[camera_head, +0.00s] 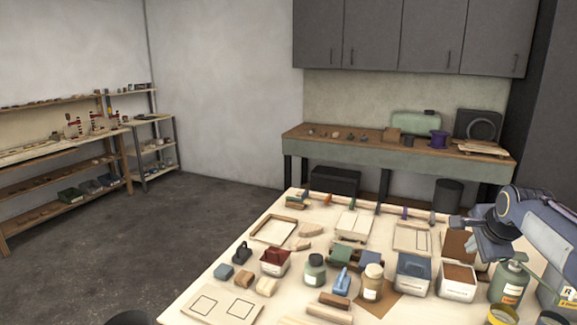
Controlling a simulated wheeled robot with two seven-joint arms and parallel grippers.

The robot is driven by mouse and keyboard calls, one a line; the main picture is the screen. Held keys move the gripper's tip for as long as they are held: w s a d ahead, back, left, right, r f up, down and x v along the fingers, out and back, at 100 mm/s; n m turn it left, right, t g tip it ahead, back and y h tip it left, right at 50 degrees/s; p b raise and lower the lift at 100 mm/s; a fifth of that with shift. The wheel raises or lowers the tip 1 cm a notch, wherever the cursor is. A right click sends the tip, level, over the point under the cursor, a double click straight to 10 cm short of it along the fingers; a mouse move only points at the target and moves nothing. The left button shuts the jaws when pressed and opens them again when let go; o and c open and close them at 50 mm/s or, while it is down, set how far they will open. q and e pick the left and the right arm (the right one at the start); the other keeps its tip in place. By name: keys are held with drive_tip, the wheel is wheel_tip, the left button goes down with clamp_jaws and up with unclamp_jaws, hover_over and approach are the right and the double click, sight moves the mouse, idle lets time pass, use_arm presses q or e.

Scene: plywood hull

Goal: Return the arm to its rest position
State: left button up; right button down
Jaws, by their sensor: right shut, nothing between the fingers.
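My right arm (545,225) comes in from the right edge and reaches over the right side of the worktable (215,290). My right gripper (470,228) is shut and empty, held above the table's far right part. It hangs over a brown board and partly hides what lies below it. My left gripper does not show.
The table is crowded with jars (372,283), a red-topped tub (275,262), white tubs (457,281), a green bottle (509,282) and wood blocks. A workbench (400,150) stands at the back wall under dark cabinets (375,35). Shelves (65,170) stand at left; open floor lies between.

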drive_tip(key=s+a+f+n+y, duration=0.2)
drive_tip(key=s+a+f+n, duration=0.2)
drive_tip(key=s+a+n, duration=0.2)
drive_tip(key=s+a+f+n+g+y, duration=0.1)
drive_tip(key=s+a+f+n+y, duration=0.1)
drive_tip(key=s+a+n, duration=0.4)
drive_tip(key=s+a+f+n+y, duration=0.2)
drive_tip(key=s+a+f+n, duration=0.3)
drive_tip(key=s+a, duration=0.9)
drive_tip(key=s+n, duration=0.1)
drive_tip(key=s, duration=0.1)
drive_tip(key=shift+s+f, duration=0.3)
drive_tip(key=shift+s, duration=0.05)
drive_tip(key=shift+a, duration=0.1)
